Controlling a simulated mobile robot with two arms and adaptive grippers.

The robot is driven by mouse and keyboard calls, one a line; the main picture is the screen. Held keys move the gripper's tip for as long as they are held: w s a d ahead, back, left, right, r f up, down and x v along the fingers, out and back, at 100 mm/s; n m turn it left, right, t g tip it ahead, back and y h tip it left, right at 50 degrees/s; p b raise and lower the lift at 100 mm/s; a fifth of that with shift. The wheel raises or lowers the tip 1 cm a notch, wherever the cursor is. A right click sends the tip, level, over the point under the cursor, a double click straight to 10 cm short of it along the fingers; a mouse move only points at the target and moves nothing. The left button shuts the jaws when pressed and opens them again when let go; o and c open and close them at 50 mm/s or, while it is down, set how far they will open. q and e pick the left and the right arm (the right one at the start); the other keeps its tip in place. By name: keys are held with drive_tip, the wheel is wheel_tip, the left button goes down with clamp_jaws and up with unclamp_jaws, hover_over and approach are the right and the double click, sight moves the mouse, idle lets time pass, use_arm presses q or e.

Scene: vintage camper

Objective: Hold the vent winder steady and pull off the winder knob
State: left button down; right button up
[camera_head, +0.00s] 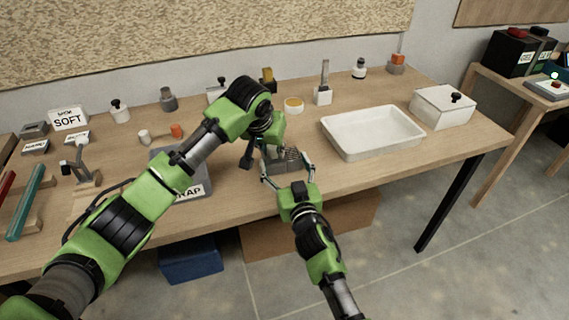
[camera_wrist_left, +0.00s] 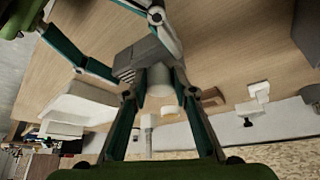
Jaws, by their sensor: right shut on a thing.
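The vent winder (camera_head: 286,167) is a grey block with a ridged vent part, at the front middle of the workbench. In the left wrist view the winder (camera_wrist_left: 150,52) shows its dark grooves. My right gripper (camera_head: 288,161) is shut on the winder, one finger on each side. My left gripper (camera_head: 264,150) is above the winder, pointing down. In the left wrist view its fingers (camera_wrist_left: 158,92) stand apart, with a pale round piece (camera_wrist_left: 160,78), apparently the winder knob, between them. I cannot tell if they touch it. My left arm hides part of the winder in the head view.
A white tray (camera_head: 345,151) and a white lidded box (camera_head: 441,110) stand to the right. A grey pad (camera_head: 197,188) lies left, partly under my left arm. Small jars and tools line the back. Red and teal bars (camera_head: 27,200) lie at far left.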

sight(272, 148)
use_arm(q)
drive_tip(key=shift+r, duration=0.25)
idle(0.3)
drive_tip(key=shift+r, duration=1.3)
drive_tip(key=shift+r, duration=0.15)
use_arm(e)
drive_tip(key=shift+f, duration=0.1)
use_arm(q)
drive_tip(key=shift+r, duration=1.85)
use_arm(e)
drive_tip(key=o, duration=1.8)
drive_tip(key=v, duration=1.2)
drive_tip(key=shift+s, duration=0.1)
